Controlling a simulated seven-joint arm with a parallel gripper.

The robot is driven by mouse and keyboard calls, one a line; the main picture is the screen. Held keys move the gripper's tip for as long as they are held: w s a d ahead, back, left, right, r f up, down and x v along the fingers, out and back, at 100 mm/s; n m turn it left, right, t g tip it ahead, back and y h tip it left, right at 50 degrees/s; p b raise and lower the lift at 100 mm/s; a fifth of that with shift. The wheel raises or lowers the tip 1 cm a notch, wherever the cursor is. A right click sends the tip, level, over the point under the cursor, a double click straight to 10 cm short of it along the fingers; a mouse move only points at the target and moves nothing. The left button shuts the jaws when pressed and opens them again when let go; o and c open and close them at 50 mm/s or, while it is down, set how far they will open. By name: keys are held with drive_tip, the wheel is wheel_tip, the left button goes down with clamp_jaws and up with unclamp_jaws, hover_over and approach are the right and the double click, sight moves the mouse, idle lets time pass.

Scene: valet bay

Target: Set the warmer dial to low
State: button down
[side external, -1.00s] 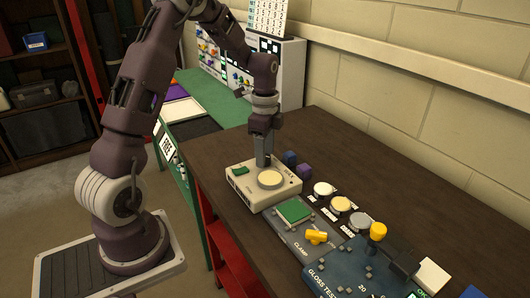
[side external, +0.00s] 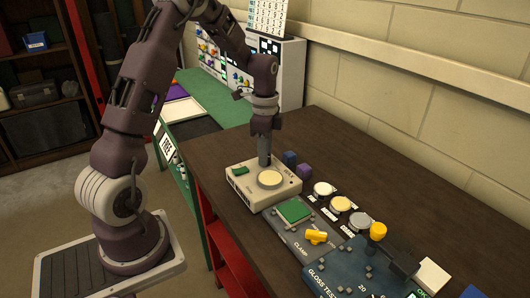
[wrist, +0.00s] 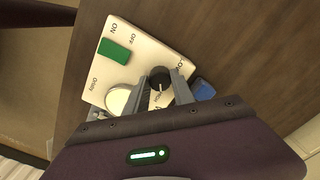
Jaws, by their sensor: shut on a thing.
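The warmer (side external: 243,193) is a cream box on the brown bench, with a green switch (wrist: 115,51) and a round cream plate (wrist: 118,100) on top. Its dark round dial (wrist: 160,76) shows in the wrist view, with a white pointer line facing toward the bottom of the picture. The dial is hidden in the side view.
A blue block (side external: 290,158) and a purple block (side external: 304,170) stand close behind the warmer. Several round tins (side external: 341,204) and the clamp panel with a yellow knob (side external: 316,237) are to the right. The bench behind is clear.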

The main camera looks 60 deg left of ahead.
drive_tip(key=n, duration=1.1)
drive_tip(key=shift+n, duration=0.3)
drive_tip(key=n, duration=1)
drive_tip(key=shift+n, duration=0.4)
drive_tip(key=c, duration=1.1)
unclamp_jaws()
wheel_tip(320, 180, up, 7)
drive_tip(key=shift+r, duration=0.1)
